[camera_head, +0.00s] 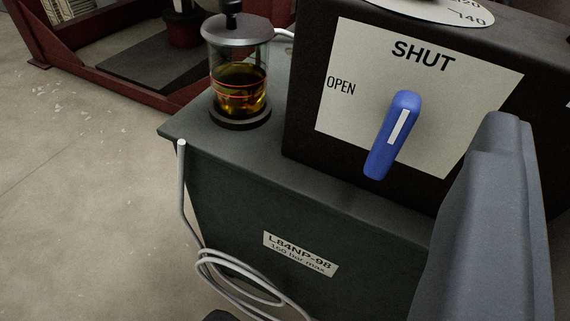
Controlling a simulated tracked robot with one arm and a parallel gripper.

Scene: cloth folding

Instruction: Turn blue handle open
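The blue handle (393,137) sits on the front of a dark box, over a white plate (340,112) marked SHUT at the top and OPEN at the left. It stands close to upright in the picture, leaning slightly, with a white stripe on it, and its upper end lies below the word SHUT. A grey part of my gripper (490,215) rises at the right, nearer the camera and apart from the handle in the picture. The other finger is not clearly seen, so I cannot tell how wide the gripper is.
The dark box (300,135) stands on a dark green cabinet (225,190). A glass jar with yellow liquid (240,85) stands left of the box. A pale hose (215,270) hangs coiled at the cabinet's side. A round dial (445,8) shows at the top. Floor is open at left.

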